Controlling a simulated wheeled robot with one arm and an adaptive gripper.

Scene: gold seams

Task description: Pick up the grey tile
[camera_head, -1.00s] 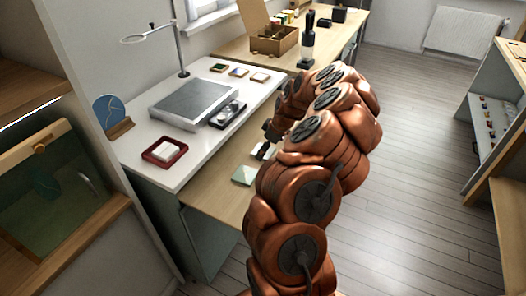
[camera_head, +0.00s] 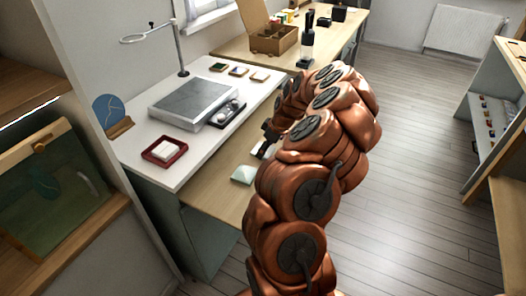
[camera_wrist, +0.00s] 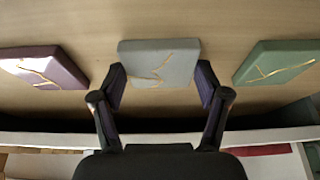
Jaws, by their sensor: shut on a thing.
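The grey tile (camera_wrist: 159,64) has gold seams and shows in the middle of the wrist view, just above a wooden surface or on it; I cannot tell which. My gripper (camera_wrist: 160,88) has one finger at each side of the tile and is shut on it. In the head view my gripper (camera_head: 266,140) is small and partly hidden by my copper-coloured arm, and the grey tile cannot be made out clearly there.
A purple tile (camera_wrist: 46,68) lies left of the grey one and a green tile (camera_wrist: 278,62) lies right. The green tile also shows in the head view (camera_head: 243,175). The white worktop (camera_head: 140,148) holds a grey slab (camera_head: 194,101) and a red tray (camera_head: 165,162).

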